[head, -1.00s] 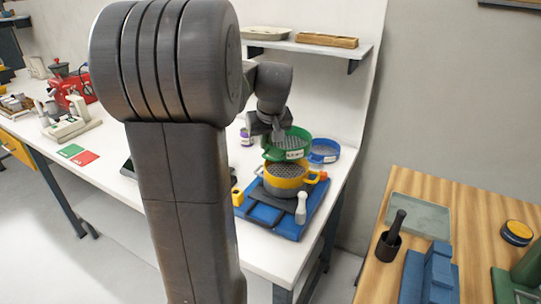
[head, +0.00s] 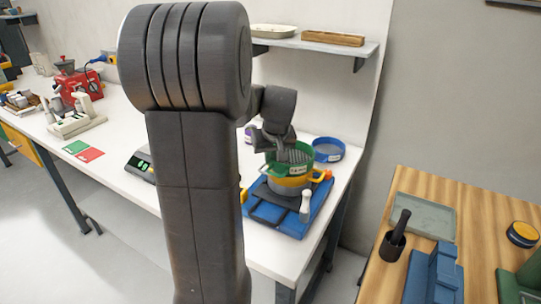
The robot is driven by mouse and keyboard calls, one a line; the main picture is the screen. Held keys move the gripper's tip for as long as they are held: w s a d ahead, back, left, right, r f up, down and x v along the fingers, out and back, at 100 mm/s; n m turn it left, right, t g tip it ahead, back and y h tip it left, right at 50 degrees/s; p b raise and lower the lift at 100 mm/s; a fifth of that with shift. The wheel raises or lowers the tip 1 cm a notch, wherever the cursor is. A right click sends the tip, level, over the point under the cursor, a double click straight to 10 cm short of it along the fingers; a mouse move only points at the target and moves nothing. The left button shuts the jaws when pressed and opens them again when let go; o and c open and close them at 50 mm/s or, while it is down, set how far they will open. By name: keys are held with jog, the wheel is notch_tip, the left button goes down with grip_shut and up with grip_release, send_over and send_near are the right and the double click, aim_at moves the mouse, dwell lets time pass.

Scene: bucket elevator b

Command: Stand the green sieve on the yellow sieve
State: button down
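The green sieve (head: 291,168) sits level directly on top of the yellow sieve (head: 289,188), with no gap visible between them. The yellow sieve has an orange knob at its right and stands on a blue base (head: 265,211) on the white bench. My gripper (head: 272,148) is at the left rim of the green sieve and looks shut on it. Its fingertips are small and partly hidden, and my arm covers the area left of the stack.
A blue sieve (head: 327,150) stands behind and right of the stack. A white-handled tool (head: 305,207) stands at the base's right. A scale (head: 141,166) is left of my arm. A wall shelf (head: 320,47) hangs above. A wooden table (head: 480,230) is at right.

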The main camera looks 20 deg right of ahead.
jog(key=shift+f, duration=0.2)
jog(key=c, duration=1.6)
grip_release()
jog(key=shift+c, duration=0.2)
jog(key=shift+r, duration=0.1)
jog(key=v, duration=1.3)
jog(key=shift+w+r, duration=0.1)
jog(key=shift+w, duration=0.05)
jog(key=x, duration=1.3)
jog(key=shift+f, duration=0.35)
jog(key=shift+r+p, duration=0.35)
jog(key=shift+r, duration=0.35)
